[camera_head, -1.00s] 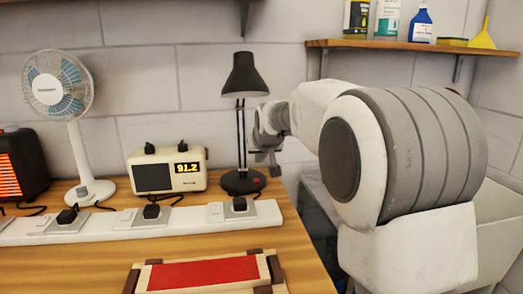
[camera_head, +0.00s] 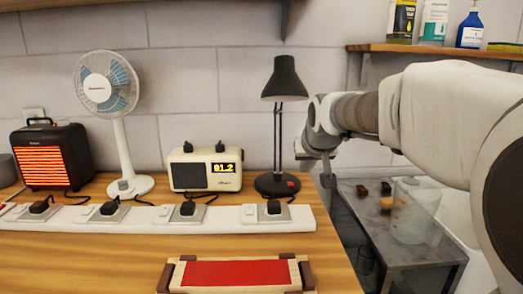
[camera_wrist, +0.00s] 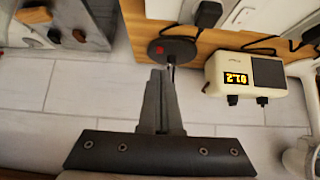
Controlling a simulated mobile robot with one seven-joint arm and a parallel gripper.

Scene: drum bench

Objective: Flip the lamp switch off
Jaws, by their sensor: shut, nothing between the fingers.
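The black desk lamp (camera_head: 284,85) stands upright at the right end of the wooden bench. Its round base (camera_head: 268,188) has a small red switch (camera_head: 291,184), which also shows in the wrist view (camera_wrist: 159,49). A black plug (camera_head: 273,207) sits in the power strip in front of the lamp, with a small white rocker (camera_head: 249,211) to its left. My gripper (camera_head: 328,178) is just right of the lamp base, pointing down. In the wrist view its fingers (camera_wrist: 158,76) are closed together and empty, close to the base's edge. I cannot tell whether they touch it.
A white power strip (camera_head: 150,222) runs along the bench, with several plugs. A clock radio (camera_head: 205,172), a fan (camera_head: 119,140) and a glowing heater (camera_head: 52,157) stand left. A red-topped block (camera_head: 235,273) lies in front. A lower grey table (camera_head: 415,255) is at right.

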